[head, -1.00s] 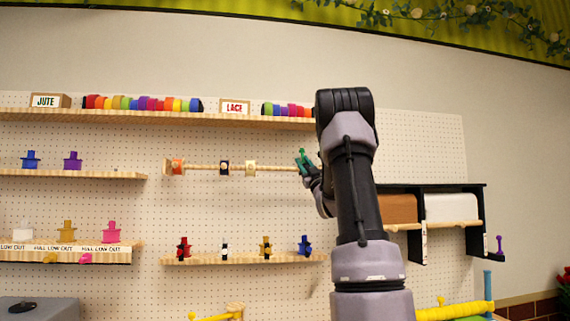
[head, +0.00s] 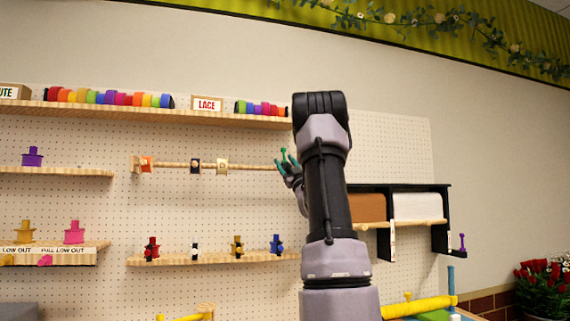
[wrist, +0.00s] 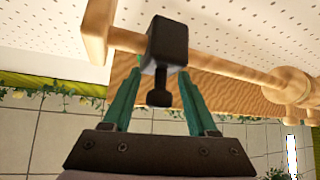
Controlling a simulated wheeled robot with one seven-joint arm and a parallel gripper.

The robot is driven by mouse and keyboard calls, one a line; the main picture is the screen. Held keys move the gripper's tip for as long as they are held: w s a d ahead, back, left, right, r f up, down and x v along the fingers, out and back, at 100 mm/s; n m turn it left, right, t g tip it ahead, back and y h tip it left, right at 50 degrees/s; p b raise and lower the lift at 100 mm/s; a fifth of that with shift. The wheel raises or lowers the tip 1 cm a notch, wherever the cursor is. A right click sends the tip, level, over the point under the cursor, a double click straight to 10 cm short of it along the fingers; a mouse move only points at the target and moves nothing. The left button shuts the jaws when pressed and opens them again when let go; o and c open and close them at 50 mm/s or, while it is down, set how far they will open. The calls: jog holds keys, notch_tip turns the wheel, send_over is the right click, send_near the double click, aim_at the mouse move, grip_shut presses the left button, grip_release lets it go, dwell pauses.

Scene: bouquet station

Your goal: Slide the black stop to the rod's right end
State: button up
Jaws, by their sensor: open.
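The wooden rod (head: 250,166) runs along the pegboard in the head view, its right end hidden behind my arm. In the wrist view, which appears upside down, the rod (wrist: 225,68) carries the black stop (wrist: 167,45) close to a wooden end bracket (wrist: 98,30). The stop's small knob (wrist: 159,97) points toward my gripper. My gripper (wrist: 158,88) is open, its teal fingers on either side of the knob, with gaps visible. In the head view my gripper (head: 287,163) is at the right part of the rod. The black stop cannot be made out there.
A shelf with coloured rolls (head: 110,97) is above; a shelf with small pegs (head: 215,258) is below. Paper rolls (head: 417,206) hang right.

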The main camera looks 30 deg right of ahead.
jog(key=v, duration=1)
jog(key=shift+s+f, duration=0.25)
